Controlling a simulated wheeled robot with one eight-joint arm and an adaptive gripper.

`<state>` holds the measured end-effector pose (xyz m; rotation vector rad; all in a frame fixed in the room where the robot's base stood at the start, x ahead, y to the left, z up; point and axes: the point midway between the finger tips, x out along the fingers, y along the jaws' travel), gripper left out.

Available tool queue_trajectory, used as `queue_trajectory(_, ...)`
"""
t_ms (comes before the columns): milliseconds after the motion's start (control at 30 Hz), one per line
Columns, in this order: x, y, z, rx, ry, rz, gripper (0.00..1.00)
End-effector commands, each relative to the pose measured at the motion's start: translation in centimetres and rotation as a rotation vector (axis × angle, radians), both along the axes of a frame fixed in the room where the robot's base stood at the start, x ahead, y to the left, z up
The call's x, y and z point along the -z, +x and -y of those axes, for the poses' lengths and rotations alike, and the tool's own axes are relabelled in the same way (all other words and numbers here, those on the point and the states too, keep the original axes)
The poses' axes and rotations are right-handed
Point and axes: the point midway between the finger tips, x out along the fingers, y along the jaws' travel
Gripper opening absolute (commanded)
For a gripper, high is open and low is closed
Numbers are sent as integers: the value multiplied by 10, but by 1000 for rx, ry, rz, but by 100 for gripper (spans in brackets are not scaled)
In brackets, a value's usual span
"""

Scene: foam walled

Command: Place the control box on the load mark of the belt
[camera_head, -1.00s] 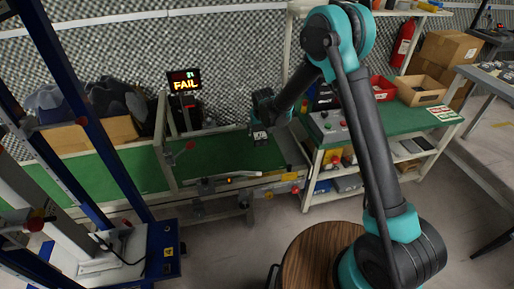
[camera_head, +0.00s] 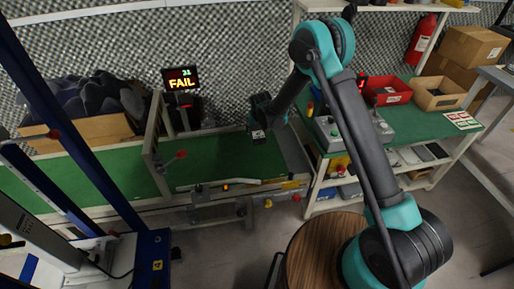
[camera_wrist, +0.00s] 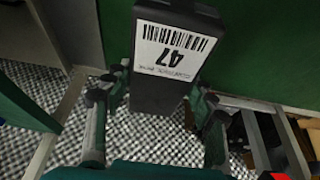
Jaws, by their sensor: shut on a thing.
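The control box, a dark block with a white barcode label reading 47 (camera_wrist: 172,53), is between the two fingers of my gripper (camera_wrist: 158,92) in the wrist view. My gripper (camera_head: 259,124) is shut on it. In the head view the control box (camera_head: 258,135) shows small, with its pale label, over the right end of the green belt (camera_head: 215,163). I cannot tell whether it touches the belt. I cannot make out the load mark in these views.
A metal frame (camera_head: 155,140) spans the belt left of my gripper. A display (camera_head: 181,79) behind the belt reads FAIL. To the right, a green bench (camera_head: 415,120) carries a grey button panel (camera_head: 328,128), a red bin (camera_head: 386,92) and an open carton (camera_head: 438,93).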

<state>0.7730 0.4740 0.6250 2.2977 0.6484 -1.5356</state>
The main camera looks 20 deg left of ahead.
Motion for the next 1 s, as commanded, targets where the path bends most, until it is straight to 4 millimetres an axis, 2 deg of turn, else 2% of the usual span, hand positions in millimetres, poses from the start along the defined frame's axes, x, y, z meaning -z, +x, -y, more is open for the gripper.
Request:
queue_trajectory(100,30,0,0,0,0,0,15)
queue_trajectory(300,71,0,0,0,0,0,15)
queue_trajectory(567,89,0,0,0,0,0,15)
queue_trajectory(833,120,0,0,0,0,0,15)
queue_trajectory(1000,124,0,0,0,0,0,15)
